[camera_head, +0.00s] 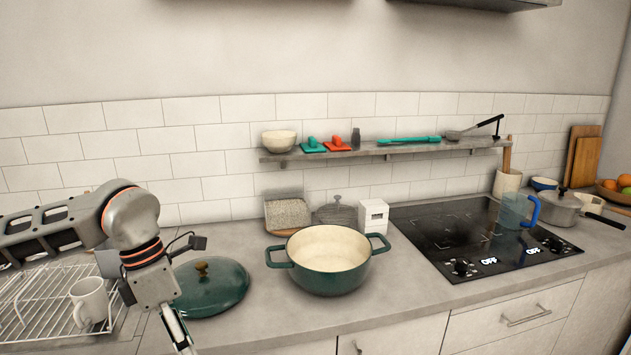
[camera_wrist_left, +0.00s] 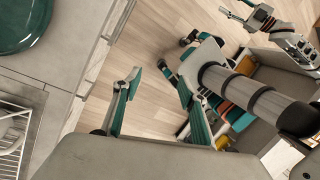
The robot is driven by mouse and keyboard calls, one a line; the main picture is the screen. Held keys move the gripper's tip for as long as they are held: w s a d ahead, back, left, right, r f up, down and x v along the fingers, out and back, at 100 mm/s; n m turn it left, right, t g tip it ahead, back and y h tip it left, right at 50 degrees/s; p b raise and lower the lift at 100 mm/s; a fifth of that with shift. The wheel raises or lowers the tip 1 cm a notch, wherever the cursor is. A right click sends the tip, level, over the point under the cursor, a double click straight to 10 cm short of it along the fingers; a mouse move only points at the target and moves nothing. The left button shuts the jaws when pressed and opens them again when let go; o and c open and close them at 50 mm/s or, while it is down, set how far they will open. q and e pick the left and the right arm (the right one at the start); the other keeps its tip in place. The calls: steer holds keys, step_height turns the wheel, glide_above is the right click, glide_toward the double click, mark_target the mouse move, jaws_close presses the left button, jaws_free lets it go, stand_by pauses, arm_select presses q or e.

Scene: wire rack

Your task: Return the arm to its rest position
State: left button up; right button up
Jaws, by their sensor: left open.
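My left arm comes in from the left in the head view. Its gripper (camera_head: 180,338) points down at the front edge of the counter, right of the wire rack (camera_head: 38,290) and in front of the green pot lid (camera_head: 208,287). In the left wrist view the two fingers of this gripper (camera_wrist_left: 158,88) are spread apart with nothing between them, above the wooden floor. What looks like my right gripper (camera_wrist_left: 240,12) is small at the top right of that view. Its jaws are too small to read.
A white mug (camera_head: 90,301) stands on the wire rack. A green pot (camera_head: 328,260) stands open on the counter, right of the lid. Farther right are a black cooktop (camera_head: 455,240) and a blue-handled jug (camera_head: 514,210). A shelf (camera_head: 385,149) hangs on the wall.

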arm_select(q)
steer(key=s+d+f+g+h, duration=0.15)
steer(key=s+d+h, duration=0.25)
steer(key=d, duration=0.6)
steer(key=s+d+g+h, duration=0.2)
steer(key=s+d+h, duration=0.25)
steer(key=d, duration=0.55)
steer(key=w+d+r+n+t+h, duration=0.2)
steer(key=d+r+n+t+h, duration=0.2)
steer(key=d+r+n+h, duration=0.4)
steer(key=w+a+f+n+t+y, duration=0.4)
steer(key=a+f+n+t, duration=0.4)
steer(key=n, duration=0.4)
steer(key=w+a+f+n+t+y, duration=0.45)
steer(key=f+n+t, duration=0.4)
steer(key=n, duration=0.35)
steer(key=s+a+f+n+g+y, duration=0.1)
steer(key=s+a+f+n+y, duration=0.2)
steer(key=s+a+f, duration=0.2)
steer(key=s+a+f+n+g+y, duration=0.2)
steer(key=s+a+f+n, duration=0.2)
steer(key=f, duration=0.8)
steer(key=s+a+f+n+g+y, duration=0.2)
steer(key=s+a+f+n+y, duration=0.1)
steer(key=s+a+f, duration=0.2)
step_height(320, 180, down, 4)
steer(key=shift+s+a+r+n+y, duration=0.15)
steer(key=shift+s+a+n+y, duration=0.2)
steer(key=shift+s, duration=0.6)
